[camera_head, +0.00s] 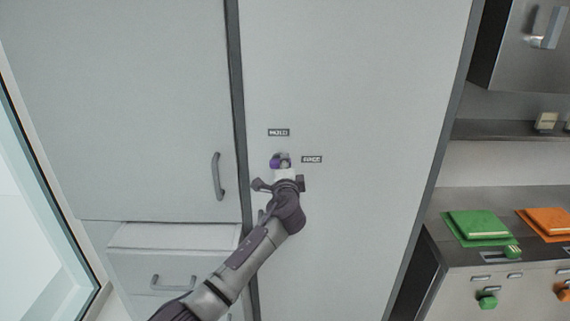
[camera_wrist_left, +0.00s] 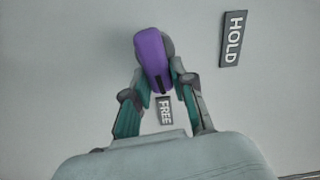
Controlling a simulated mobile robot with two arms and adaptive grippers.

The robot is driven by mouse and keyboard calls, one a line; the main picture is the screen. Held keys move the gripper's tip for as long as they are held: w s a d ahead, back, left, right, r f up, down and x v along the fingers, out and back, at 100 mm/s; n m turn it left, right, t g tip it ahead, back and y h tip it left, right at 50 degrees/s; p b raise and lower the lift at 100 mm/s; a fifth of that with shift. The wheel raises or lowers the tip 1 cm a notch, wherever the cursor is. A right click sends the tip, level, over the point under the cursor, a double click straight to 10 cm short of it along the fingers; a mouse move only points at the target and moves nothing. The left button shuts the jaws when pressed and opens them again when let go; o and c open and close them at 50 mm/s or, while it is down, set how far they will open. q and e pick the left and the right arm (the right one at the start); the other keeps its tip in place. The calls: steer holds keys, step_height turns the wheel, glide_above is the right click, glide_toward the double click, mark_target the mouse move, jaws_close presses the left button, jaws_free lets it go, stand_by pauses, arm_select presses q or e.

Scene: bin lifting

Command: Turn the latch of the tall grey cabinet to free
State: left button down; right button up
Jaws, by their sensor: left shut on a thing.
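The tall grey cabinet (camera_head: 350,80) fills the middle of the head view. Its purple latch (camera_head: 275,161) sits on the door, partly hidden by my left gripper (camera_head: 283,169). A HOLD label (camera_head: 278,132) is above the latch and a FREE label (camera_head: 312,159) is to its right. In the left wrist view, the latch (camera_wrist_left: 154,62) lies between the fingertips of my left gripper (camera_wrist_left: 158,72), which is shut on it. The latch's black-marked end points toward the FREE label (camera_wrist_left: 164,110), with the HOLD label (camera_wrist_left: 233,38) off to the side. My right gripper is not in view.
A neighbouring cabinet door with a bar handle (camera_head: 217,177) and a drawer (camera_head: 172,265) stand at left. At right, a steel counter (camera_head: 455,290) carries a green pad (camera_head: 477,227) and an orange pad (camera_head: 550,221). The cabinet door around the latch is clear.

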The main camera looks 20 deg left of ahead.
arm_select(q)
steer(key=shift+f+m, duration=0.1)
steer(key=shift+m, duration=0.7)
steer(key=c, duration=1)
jaws_free()
steer(key=shift+f, duration=0.1)
steer(key=shift+o, duration=0.2)
steer(key=v, duration=1.2)
